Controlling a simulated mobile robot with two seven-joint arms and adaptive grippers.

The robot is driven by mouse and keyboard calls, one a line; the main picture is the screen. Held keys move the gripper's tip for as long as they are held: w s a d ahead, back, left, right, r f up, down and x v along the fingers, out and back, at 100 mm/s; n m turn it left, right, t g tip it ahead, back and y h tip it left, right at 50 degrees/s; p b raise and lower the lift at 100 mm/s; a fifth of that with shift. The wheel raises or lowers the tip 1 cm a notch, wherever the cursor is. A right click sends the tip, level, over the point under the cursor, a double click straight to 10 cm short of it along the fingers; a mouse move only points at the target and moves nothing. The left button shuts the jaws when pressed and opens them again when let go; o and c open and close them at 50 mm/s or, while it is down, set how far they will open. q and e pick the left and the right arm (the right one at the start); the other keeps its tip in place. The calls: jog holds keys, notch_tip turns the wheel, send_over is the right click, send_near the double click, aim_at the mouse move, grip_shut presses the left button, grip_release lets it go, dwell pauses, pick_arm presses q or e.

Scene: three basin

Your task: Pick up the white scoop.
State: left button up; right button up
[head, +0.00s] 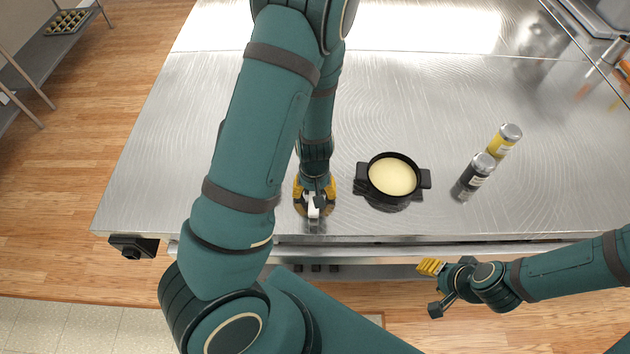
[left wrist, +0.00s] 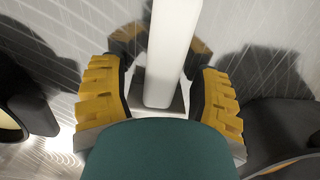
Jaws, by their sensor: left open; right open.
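The white scoop (head: 313,210) is at the front edge of the steel counter, partly hidden by my left gripper (head: 315,192). In the left wrist view its long white handle (left wrist: 170,50) runs between the two yellow fingers of my left gripper (left wrist: 160,100). The fingers are open, one on each side of the handle, with a visible gap on both sides. The scoop's lower part is hidden there by my own green wrist part. My right gripper (head: 434,288) is open and empty, in front of the counter and away from the scoop.
A black two-handled pot (head: 423,179) with pale yellow contents stands on the counter right of my left gripper. A dark shaker (head: 472,178) and a yellow-labelled shaker (head: 502,142) stand further right. The counter's left side (head: 165,150) is clear.

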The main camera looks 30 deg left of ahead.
pick_arm(q)
grip_shut()
dwell(0.3)
notch_tip(320, 180, up, 10)
jog(key=p, duration=0.3)
jog(key=shift+r, duration=0.1)
jog(key=c, duration=0.9)
grip_release()
grip_shut()
